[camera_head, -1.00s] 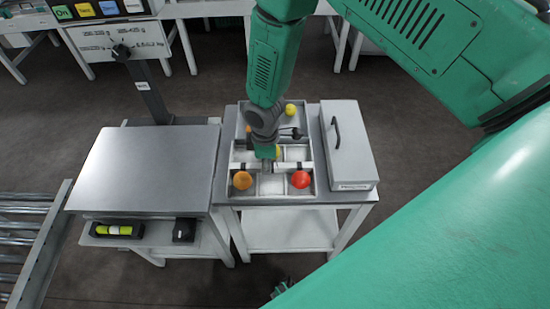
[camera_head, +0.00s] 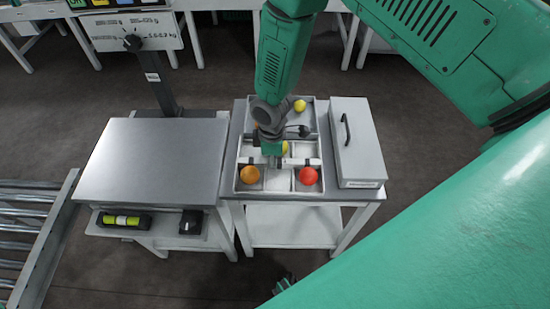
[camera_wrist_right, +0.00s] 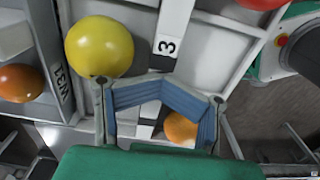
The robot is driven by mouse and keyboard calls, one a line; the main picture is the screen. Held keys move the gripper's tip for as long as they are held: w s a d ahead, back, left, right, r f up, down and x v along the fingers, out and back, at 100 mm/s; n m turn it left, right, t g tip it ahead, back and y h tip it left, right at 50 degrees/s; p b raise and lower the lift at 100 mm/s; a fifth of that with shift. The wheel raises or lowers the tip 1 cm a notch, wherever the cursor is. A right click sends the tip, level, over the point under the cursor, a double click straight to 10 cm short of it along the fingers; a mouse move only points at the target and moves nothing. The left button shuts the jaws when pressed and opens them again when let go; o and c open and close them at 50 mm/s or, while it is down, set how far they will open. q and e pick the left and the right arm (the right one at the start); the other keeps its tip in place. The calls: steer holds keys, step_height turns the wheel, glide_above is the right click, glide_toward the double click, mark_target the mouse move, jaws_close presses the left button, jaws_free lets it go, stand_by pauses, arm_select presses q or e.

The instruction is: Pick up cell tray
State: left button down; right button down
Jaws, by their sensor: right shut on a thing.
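The cell tray (camera_head: 279,192) is a pale, divided tray on the small table, with an orange tomato (camera_head: 250,174) at front left, a red tomato (camera_head: 309,176) at front right and a yellow tomato near the middle. My right gripper (camera_head: 274,158) reaches down over the middle of the tray and is shut on it. In the right wrist view, its blue-padded fingers (camera_wrist_right: 160,92) are at a divider of the cell tray, beside a "3" label. The yellow tomato (camera_wrist_right: 99,46) is just left of the fingers. The exact contact is partly hidden. My left gripper is not seen.
A grey lidded box (camera_head: 357,150) with a handle stands right of the tray. A weighing scale with a bare metal platform (camera_head: 155,160) stands close on the left. A roller conveyor (camera_head: 28,225) is at far left.

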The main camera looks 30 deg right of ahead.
steer(key=r, duration=0.9)
steer(key=shift+w+d+r+p, duration=0.1)
steer(key=shift+d+r+p, duration=0.1)
steer(key=shift+p, duration=0.1)
steer(key=c, duration=2.3)
jaws_free()
steer(key=shift+a, duration=0.1)
steer(key=o, duration=1.8)
steer(key=shift+o, duration=0.2)
